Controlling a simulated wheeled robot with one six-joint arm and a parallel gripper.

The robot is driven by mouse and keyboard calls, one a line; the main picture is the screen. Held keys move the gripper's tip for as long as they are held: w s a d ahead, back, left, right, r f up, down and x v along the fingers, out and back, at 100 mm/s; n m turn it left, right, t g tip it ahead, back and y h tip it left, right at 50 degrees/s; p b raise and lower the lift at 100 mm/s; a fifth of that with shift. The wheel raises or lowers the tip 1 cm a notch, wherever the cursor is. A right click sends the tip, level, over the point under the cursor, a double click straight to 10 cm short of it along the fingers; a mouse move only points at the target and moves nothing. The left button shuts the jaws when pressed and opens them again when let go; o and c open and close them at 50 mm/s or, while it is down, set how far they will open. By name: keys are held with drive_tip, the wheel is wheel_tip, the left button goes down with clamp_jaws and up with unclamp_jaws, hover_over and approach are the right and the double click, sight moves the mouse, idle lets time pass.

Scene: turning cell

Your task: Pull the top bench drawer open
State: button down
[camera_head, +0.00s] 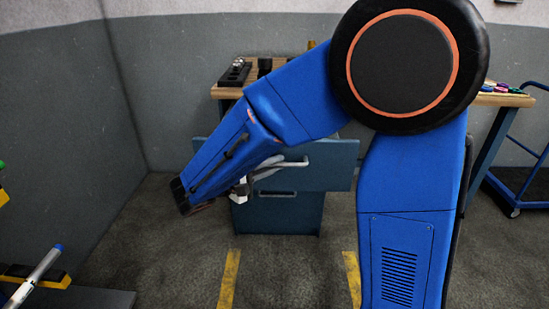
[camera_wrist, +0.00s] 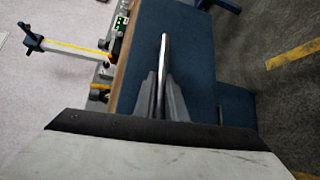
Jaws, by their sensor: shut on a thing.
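The bench's top drawer has a wide blue front (camera_head: 335,168) with a pale bar handle (camera_head: 296,163). My blue arm crosses in front of it and hides part of it. My gripper (camera_head: 262,174) is at the left part of the handle. In the wrist view, my gripper's grey fingers (camera_wrist: 162,98) are shut on the metal handle (camera_wrist: 164,48), with the blue drawer front (camera_wrist: 196,65) behind. The top front is wider than the lower drawer front (camera_head: 275,212). The drawer's inside is hidden, so I cannot tell how far it is out.
The wooden bench top (camera_head: 225,92) carries a dark holder (camera_head: 235,73) with small parts. A second table (camera_head: 505,100) and a blue cart (camera_head: 525,178) stand to the right. Yellow lines (camera_head: 229,278) mark the grey floor, which is clear before the bench.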

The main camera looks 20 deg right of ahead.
drive_tip(key=shift+s+a, duration=0.3)
drive_tip(key=shift+s, duration=0.5)
drive_tip(key=c, duration=2.1)
unclamp_jaws()
drive_tip(key=v, duration=1.7)
drive_tip(key=shift+s+a, duration=0.1)
drive_tip(key=shift+a, duration=0.05)
